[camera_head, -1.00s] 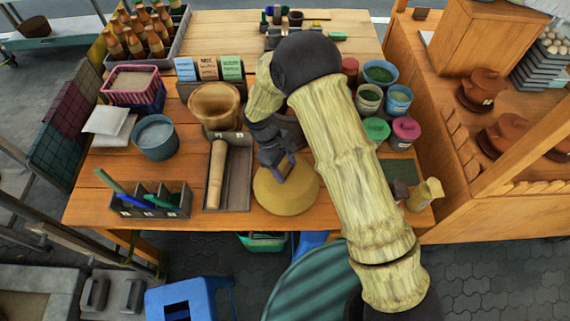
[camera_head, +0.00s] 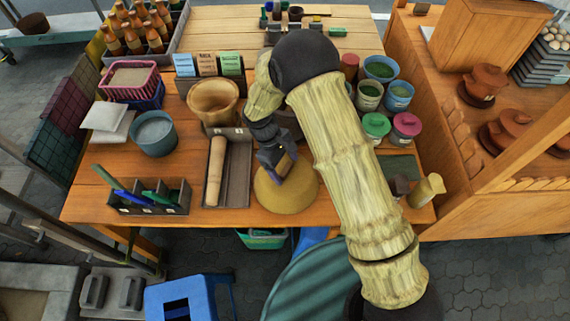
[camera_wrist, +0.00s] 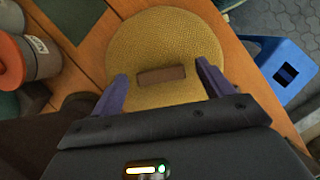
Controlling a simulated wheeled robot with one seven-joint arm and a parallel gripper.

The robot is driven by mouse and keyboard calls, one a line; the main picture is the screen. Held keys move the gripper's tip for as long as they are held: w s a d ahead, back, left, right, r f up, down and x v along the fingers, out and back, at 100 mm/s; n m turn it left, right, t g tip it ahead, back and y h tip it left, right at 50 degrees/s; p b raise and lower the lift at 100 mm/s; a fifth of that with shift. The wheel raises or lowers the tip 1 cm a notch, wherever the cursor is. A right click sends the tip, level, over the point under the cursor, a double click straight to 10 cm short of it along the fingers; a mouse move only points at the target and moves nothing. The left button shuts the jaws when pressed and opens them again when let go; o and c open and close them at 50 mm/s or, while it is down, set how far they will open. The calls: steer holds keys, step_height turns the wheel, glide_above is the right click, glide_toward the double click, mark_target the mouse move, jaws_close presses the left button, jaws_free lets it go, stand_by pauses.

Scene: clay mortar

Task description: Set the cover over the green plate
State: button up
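The cover is a round yellow woven disc (camera_head: 287,197) with a brown bar handle; it lies flat at the table's front, left of my forearm. In the wrist view the cover (camera_wrist: 165,35) fills the upper middle, its handle (camera_wrist: 162,74) between my purple fingers. My gripper (camera_wrist: 163,84) is open, with a gap on each side of the handle. In the head view my gripper (camera_head: 277,163) is just above the cover. A flat dark green piece, apparently the green plate (camera_head: 402,166), lies to the right, partly hidden by my arm; a corner (camera_wrist: 72,14) shows in the wrist view.
A grey tray with a wooden roller (camera_head: 215,172) lies close left of the cover. Jars with green (camera_head: 376,124) and pink lids (camera_head: 407,124) stand behind the green piece. A yellow cup (camera_head: 427,189) stands at the right front corner. A blue stool (camera_wrist: 285,72) is beyond the front edge.

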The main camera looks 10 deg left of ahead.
steer(key=b+v, duration=0.2)
steer(key=v, duration=1.5)
steer(key=shift+r+b, duration=0.2)
steer(key=shift+b, duration=0.1)
steer(key=shift+w, duration=0.15)
steer(key=d+r+m+y, duration=0.3)
steer(key=d+m, duration=0.4)
steer(key=d, duration=1.1)
steer(key=s+d+m+t, duration=0.2)
steer(key=s+d+m, duration=0.2)
steer(key=d, duration=0.3)
steer(key=s+d+m+t+y, duration=0.1)
steer(key=s+d+m, duration=0.2)
steer(key=s+d, duration=0.2)
steer(key=d, duration=0.2)
steer(key=shift+s+d+f+m+t, duration=0.15)
steer(key=shift+d+f+m+t, duration=0.1)
steer(key=shift+d+m+t, duration=0.15)
